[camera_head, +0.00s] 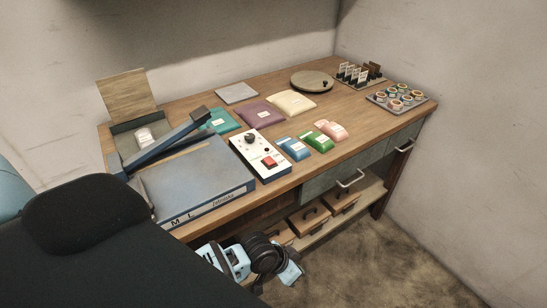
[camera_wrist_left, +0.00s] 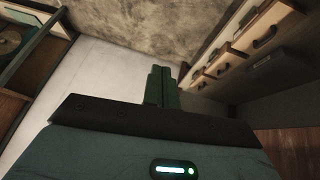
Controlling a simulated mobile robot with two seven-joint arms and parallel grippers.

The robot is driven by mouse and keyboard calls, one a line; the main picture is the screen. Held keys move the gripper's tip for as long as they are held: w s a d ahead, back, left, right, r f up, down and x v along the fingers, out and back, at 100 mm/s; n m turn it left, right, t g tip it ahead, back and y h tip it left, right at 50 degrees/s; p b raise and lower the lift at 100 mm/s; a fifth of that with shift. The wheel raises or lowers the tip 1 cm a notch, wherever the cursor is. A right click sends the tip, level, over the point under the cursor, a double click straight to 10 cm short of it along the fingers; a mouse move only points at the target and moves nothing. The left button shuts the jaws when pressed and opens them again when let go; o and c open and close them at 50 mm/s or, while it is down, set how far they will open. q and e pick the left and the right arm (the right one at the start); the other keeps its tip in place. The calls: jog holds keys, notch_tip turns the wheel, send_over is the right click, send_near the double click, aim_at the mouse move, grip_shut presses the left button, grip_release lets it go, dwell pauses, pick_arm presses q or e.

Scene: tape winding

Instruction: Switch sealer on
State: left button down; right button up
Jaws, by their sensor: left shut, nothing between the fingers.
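The sealer stands at the left of the workbench in the head view. It has a wide blue-grey base (camera_head: 195,178) and a long blue arm (camera_head: 165,140) tilted upward over it. Its white control box (camera_head: 248,152) sits to the right, with a black knob (camera_head: 250,138) and a red switch (camera_head: 269,162). I cannot tell the switch's position. My left gripper (camera_wrist_left: 163,72) shows in the left wrist view, its two dark green fingers together and empty. It is low, with floor and drawer-like boxes ahead, away from the switch. My right gripper is not in view.
Blue, green and pink packets (camera_head: 320,142) lie right of the control box. Teal, purple and cream packets lie behind it. A round turntable (camera_head: 311,80) and small racks stand farther right. Wooden boxes (camera_head: 308,219) sit on the shelf below. Arm parts of mine show by the front edge.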

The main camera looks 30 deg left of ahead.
pick_arm(q)
jog(key=w+a+r+m+g+y, duration=0.15)
jog(key=w+a+r, duration=0.25)
jog(key=w+r, duration=0.4)
notch_tip(320, 180, up, 28)
jog(key=n+g+y+b, duration=0.2)
jog(key=g+y, duration=0.1)
jog(key=g, duration=0.1)
send_over(272, 161)
jog(key=shift+s+m+t+h, duration=0.1)
jog(key=shift+m+t+h, duration=0.15)
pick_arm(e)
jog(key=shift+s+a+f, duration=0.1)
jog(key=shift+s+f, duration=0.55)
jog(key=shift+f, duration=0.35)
pick_arm(q)
jog(key=shift+f, duration=0.1)
notch_tip(272, 161, down, 12)
jog(key=shift+f, duration=1)
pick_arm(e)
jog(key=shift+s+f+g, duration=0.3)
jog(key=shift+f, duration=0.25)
